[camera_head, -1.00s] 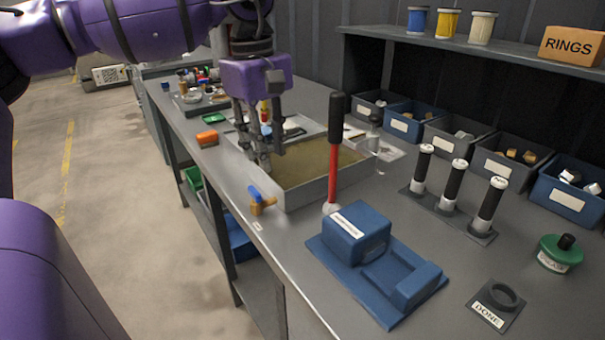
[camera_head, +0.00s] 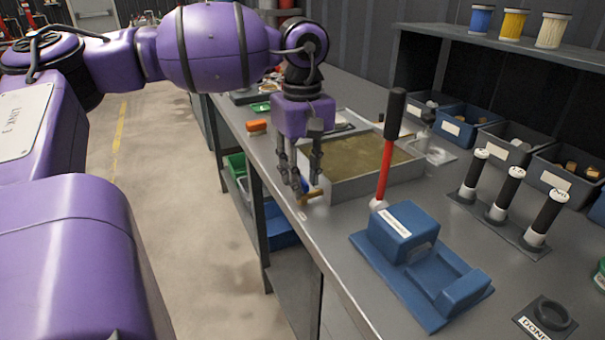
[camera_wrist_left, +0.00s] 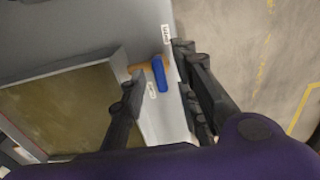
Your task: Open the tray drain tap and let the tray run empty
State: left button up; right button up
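The drain tap has a brass body (camera_head: 313,196) at the near left corner of the grey tray (camera_head: 378,181). Its blue lever (camera_wrist_left: 160,75) lies crosswise to the brass pipe (camera_wrist_left: 140,67) in the left wrist view. The tray holds murky brown liquid (camera_head: 365,160). My left gripper (camera_head: 304,186) points down at the tap and partly hides the lever in the head view. In the left wrist view its fingers (camera_wrist_left: 156,75) are spread, with the lever between them and gaps visible on both sides. My right gripper is not in view.
A red lever with a black grip (camera_head: 388,150) stands by the tray's near side. A blue fixture (camera_head: 410,250) sits nearer on the bench. An orange item (camera_head: 257,126) lies left of the tray. Black-and-white cylinders (camera_head: 507,195) stand at the right. The bench's left edge runs close to the tap.

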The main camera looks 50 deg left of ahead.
pick_arm(q)
grip_shut()
jog(key=shift+n, duration=0.4)
jog(key=n, duration=0.2)
jog(key=shift+n+p, duration=0.35)
jog(key=shift+n, duration=0.05)
jog(key=n, duration=0.3)
jog(key=shift+n, duration=0.3)
jog(key=n, duration=0.5)
jog(key=shift+p, duration=0.3)
jog(key=n, duration=0.5)
jog(key=shift+n, duration=0.3)
grip_release()
